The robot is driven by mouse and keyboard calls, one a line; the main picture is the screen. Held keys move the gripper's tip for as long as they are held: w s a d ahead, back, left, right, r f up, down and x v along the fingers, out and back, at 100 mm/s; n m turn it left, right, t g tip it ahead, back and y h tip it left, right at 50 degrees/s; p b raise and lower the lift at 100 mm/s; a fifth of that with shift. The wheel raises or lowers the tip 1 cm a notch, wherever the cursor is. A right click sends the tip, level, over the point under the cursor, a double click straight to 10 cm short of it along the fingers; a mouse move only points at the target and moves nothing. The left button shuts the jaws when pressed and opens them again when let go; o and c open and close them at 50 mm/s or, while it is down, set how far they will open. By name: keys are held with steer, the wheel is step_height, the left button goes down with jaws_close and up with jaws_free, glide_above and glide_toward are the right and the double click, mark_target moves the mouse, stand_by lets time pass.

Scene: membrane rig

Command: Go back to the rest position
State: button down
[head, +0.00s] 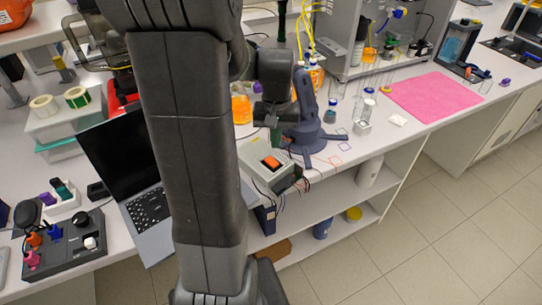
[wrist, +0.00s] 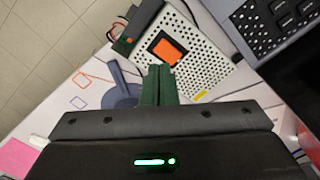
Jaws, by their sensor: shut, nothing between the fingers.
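My gripper (wrist: 158,86) shows in the wrist view with its two dark green fingers together and nothing between them. The fingers point towards a pale perforated box (wrist: 205,68) with an orange switch (wrist: 168,47), and overlap its edge in the picture. In the head view my arm runs down the middle and hides part of the bench. My gripper there is a dark shape above the bench, behind the pale box (head: 259,178) and beside a blue-grey stand (head: 311,138). I cannot tell the exact height of the fingers above the bench.
An open laptop (head: 150,208) stands left of my arm. Flasks with orange liquid (head: 241,108) and small bottles (head: 331,111) stand near the gripper. A pink mat (head: 436,97) lies at the right. A black control box (head: 66,245) is at the front left. Floor is clear at lower right.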

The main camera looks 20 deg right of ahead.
mark_target(276, 164)
steer(key=shift+f, duration=0.1)
stand_by(0.3)
step_height(276, 164, down, 7)
steer(key=b, duration=0.6)
steer(key=shift+r, duration=0.3)
